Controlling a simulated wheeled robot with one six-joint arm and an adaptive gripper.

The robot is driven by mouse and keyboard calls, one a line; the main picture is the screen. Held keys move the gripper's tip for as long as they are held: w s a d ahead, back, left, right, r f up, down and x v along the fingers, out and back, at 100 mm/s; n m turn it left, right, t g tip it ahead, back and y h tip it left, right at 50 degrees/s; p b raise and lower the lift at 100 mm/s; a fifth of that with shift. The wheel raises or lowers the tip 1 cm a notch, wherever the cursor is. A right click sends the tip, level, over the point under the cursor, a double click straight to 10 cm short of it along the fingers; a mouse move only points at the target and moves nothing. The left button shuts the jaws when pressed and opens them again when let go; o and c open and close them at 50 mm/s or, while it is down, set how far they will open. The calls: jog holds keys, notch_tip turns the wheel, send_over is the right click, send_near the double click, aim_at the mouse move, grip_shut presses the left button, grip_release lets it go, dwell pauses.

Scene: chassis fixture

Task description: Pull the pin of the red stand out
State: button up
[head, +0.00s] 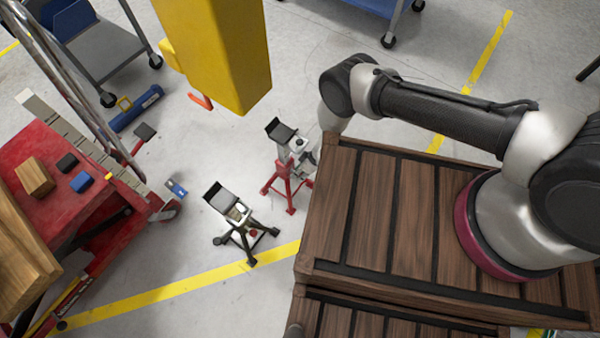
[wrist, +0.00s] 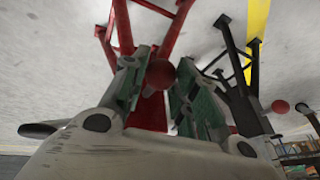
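The red stand (head: 287,183) is upright on the floor left of the wooden crate, with a dark tilted saddle on top. Its red legs (wrist: 174,32) also show in the wrist view. The pin's round red knob (wrist: 160,74) sits between the green-padded fingers of my gripper (wrist: 162,80). The fingers are close together, with hardly any gap beside the knob, and look shut on it. The pin's shaft is hidden behind the knob. In the head view my gripper (head: 306,161) is at the right side of the red stand, partly hidden by the crate edge.
A black stand (head: 240,228) is close by at the front left; its red knob (wrist: 280,106) shows in the wrist view. The wooden crate (head: 370,215) is to the right. A yellow post (head: 215,45) hangs behind. A red cart (head: 75,205) is at the left.

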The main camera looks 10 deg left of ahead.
grip_shut()
jog(key=shift+s+d, duration=0.3)
jog(key=shift+d, duration=0.5)
jog(key=shift+s+d, duration=0.35)
jog(key=shift+d, duration=0.4)
jog(key=shift+s+d, duration=0.3)
jog(key=shift+d, duration=0.5)
jog(key=o, duration=0.9)
grip_release()
jog(key=shift+o, duration=0.2)
jog(key=v, duration=1.2)
